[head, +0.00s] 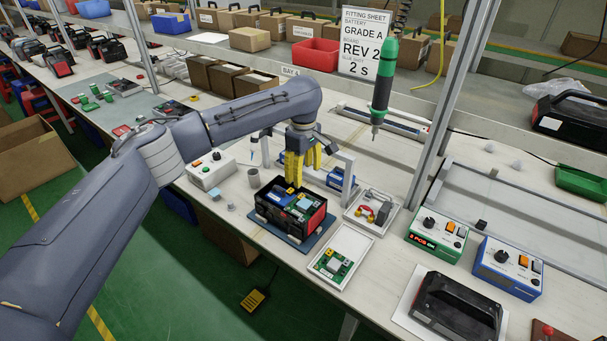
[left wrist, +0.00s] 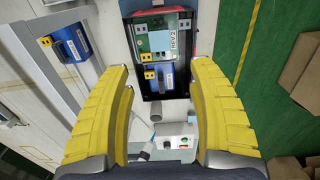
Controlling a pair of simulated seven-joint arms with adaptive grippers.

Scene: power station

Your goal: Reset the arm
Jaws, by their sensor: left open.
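My left gripper (head: 300,165) has yellow fingers and is over the open power station case (head: 310,228) on the bench. In the left wrist view the fingers of my left gripper (left wrist: 163,115) are spread wide with nothing between them. The case, black with a red end, shows beyond the fingertips there. Inside it sit a green board marked REV2 (left wrist: 166,38) and a blue battery (left wrist: 159,77). My right gripper is not in view.
A white tray with a green board (head: 341,252) and a tray of small parts (head: 372,210) lie right of the case. A green screwdriver (head: 384,80) hangs above the bench. A control box with a knob (head: 210,170) stands left. A black cover (head: 455,308) lies front right.

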